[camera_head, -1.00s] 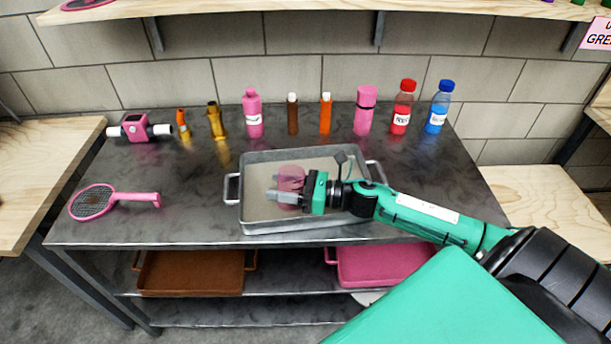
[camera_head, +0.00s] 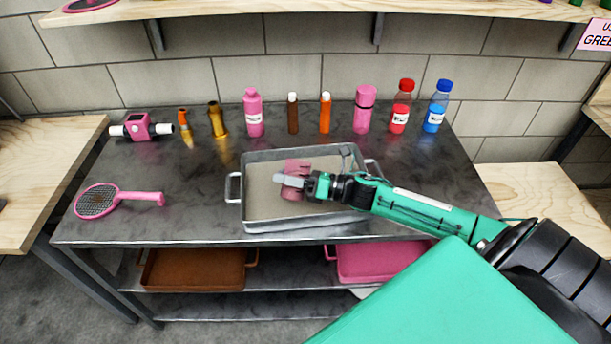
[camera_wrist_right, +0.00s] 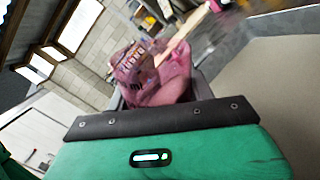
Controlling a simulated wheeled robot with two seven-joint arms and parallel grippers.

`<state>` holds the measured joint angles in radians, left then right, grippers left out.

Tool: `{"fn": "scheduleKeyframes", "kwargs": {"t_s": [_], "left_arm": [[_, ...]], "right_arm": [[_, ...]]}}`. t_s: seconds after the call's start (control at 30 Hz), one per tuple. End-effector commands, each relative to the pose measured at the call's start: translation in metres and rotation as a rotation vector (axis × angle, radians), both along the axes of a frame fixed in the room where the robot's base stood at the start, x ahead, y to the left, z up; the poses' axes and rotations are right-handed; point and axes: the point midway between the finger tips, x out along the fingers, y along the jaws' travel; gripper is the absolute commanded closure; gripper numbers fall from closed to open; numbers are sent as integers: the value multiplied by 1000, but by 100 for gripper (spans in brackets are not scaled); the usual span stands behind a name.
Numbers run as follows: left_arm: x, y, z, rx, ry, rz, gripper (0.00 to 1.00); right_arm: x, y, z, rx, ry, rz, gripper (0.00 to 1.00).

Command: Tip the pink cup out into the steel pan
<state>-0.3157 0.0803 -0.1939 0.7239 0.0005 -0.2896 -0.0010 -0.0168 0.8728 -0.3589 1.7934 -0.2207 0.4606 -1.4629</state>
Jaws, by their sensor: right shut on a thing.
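The steel pan (camera_head: 257,221) lies on the metal table, with a pale layer on its floor. The pink cup (camera_head: 297,167) is over the pan, tilted, and looks translucent. My right gripper (camera_head: 291,182) is shut on the cup above the pan. In the right wrist view the cup (camera_wrist_right: 155,75) stands out between the fingers, and what is inside it is hard to make out. I cannot tell whether anything is coming out of the cup. My left gripper is not in view.
Several bottles stand along the back of the table, among them a pink bottle (camera_head: 254,113) and a blue-capped bottle (camera_head: 437,107). Brown (camera_head: 195,270) and pink (camera_head: 375,262) trays sit on the shelf below.

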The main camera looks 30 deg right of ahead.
Motion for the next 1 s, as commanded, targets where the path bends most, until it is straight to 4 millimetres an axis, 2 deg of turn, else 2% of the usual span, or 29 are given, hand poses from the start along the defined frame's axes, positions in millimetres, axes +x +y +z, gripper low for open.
{"fn": "scheduleKeyframes", "kwargs": {"t_s": [0.4, 1.0], "left_arm": [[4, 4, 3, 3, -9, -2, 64], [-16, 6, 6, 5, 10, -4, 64]], "right_arm": [[1, -1, 1, 45, 33, 0, 73], [2, -2, 3, 109, 83, 1, 73]]}}
